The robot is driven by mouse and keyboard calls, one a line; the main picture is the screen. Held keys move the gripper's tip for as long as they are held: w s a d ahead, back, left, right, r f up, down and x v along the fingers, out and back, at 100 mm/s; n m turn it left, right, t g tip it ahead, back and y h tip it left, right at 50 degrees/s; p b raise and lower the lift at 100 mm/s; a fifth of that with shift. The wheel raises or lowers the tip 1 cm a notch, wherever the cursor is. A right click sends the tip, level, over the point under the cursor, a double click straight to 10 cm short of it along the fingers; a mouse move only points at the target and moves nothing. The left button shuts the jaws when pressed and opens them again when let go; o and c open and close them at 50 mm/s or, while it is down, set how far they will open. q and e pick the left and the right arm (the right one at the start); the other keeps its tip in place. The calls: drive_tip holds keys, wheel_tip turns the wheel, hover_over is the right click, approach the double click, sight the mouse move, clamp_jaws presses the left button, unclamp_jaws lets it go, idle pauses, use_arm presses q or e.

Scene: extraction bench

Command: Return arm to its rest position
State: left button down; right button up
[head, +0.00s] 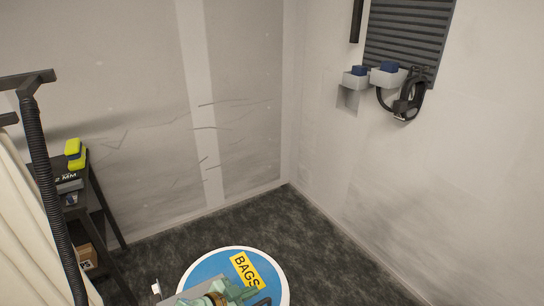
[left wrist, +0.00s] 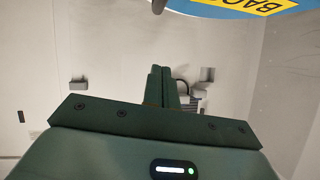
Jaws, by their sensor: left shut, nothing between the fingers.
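My left gripper (head: 232,291) shows at the bottom edge of the head view, as teal parts in front of a round blue lid (head: 205,268) with a white rim and a yellow "BAGS" label. In the left wrist view my left gripper (left wrist: 160,72) has its two dark green fingers pressed together, with nothing between them. The blue lid (left wrist: 215,8) also shows at the top of that view, apart from the fingertips. Most of my left arm is out of the head view. My right gripper is not in view.
A dark shelf (head: 98,190) with yellow items (head: 75,155) and boxes stands at the left, beside a black ribbed hose (head: 45,170) and a pale curtain (head: 25,215). Grey wall bins (head: 388,77) hang at upper right. The dark floor (head: 330,255) right of the lid is clear.

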use_arm(q)
drive_tip(key=s+r+n+t+y, duration=0.3)
drive_tip(key=s+r+t+y, duration=0.15)
drive_tip(key=r, duration=0.25)
drive_tip(key=s+a+r+n+g+y, duration=0.1)
drive_tip(key=s+a+r+g+y, duration=0.3)
drive_tip(key=s+a, duration=0.65)
drive_tip(key=s+a+r+n+g+y, duration=0.1)
drive_tip(key=s+a+r+g+y, duration=0.1)
drive_tip(key=s+a+r+y, duration=0.8)
drive_tip(key=s+d+f+g+h+b, duration=0.15)
drive_tip(key=f+h+b, duration=0.4)
drive_tip(key=f, duration=1.85)
drive_tip(key=s+f+g+h+b, duration=0.15)
drive_tip(key=f+b, duration=0.75)
drive_tip(key=f, duration=1.4)
drive_tip(key=s+f+n+g+h+b, duration=0.1)
drive_tip(key=s+f+b, duration=0.4)
drive_tip(key=s+f, duration=0.4)
drive_tip(key=s+f+n+g+h+b, duration=0.1)
drive_tip(key=s+f+b, duration=0.4)
drive_tip(key=s+f, duration=0.5)
wheel_tip(320, 180, down, 7)
drive_tip(key=shift+s+r+n+g, duration=0.2)
drive_tip(key=shift+n+g, duration=0.15)
drive_tip(key=shift+n, duration=0.15)
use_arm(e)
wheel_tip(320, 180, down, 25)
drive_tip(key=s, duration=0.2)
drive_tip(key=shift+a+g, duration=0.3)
